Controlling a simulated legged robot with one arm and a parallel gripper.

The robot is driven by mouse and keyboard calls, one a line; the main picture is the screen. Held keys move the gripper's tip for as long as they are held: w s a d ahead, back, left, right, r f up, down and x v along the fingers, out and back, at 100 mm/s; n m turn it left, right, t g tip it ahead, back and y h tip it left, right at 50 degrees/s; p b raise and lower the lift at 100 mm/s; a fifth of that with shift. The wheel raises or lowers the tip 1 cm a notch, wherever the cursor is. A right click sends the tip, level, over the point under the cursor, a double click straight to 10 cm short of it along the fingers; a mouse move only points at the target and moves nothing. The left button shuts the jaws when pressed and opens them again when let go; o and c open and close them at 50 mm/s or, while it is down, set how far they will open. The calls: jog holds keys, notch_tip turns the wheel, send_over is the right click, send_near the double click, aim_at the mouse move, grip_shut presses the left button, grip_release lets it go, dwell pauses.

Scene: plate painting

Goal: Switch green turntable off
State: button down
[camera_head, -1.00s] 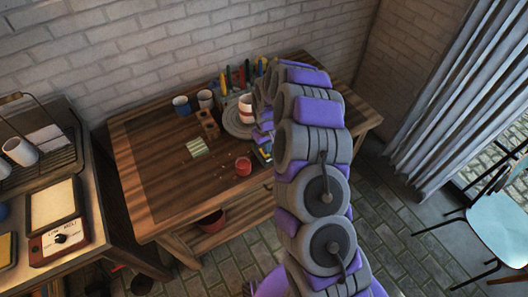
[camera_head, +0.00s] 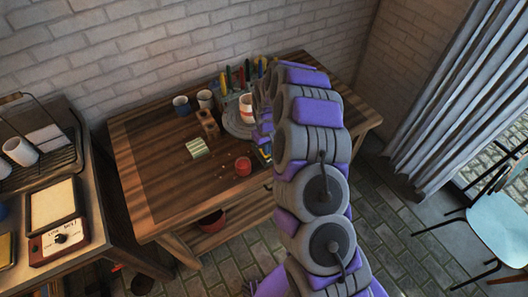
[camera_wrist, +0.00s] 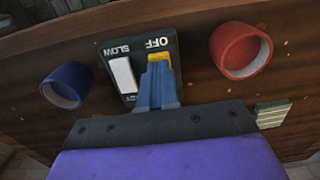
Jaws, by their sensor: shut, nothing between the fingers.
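The round turntable (camera_head: 236,124) stands at the back of the wooden table in the head view and looks grey. A white mug with a reddish band (camera_head: 246,107) stands on it, partly behind my arm. In the wrist view a dark switch panel (camera_wrist: 108,47) has the labels OFF and SLOW, upside down, and a white rocker (camera_wrist: 123,75). My gripper (camera_wrist: 158,66) is shut and empty, its blue fingers over the panel just below OFF. A yellow patch shows at the fingertips; I cannot tell whether they touch the switch. My arm hides most of this area in the head view.
In the wrist view a blue cup (camera_wrist: 66,86) and a red cup (camera_wrist: 240,50) flank the panel. A pale block (camera_head: 198,148) lies on the table. Mugs (camera_head: 181,105) and upright coloured tools (camera_head: 240,76) stand behind. The table's left part is clear.

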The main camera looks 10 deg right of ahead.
jog(key=shift+f, duration=0.7)
dwell(0.3)
jog(key=shift+r, duration=0.1)
jog(key=shift+r+p, duration=1)
jog(key=shift+r, duration=2.4)
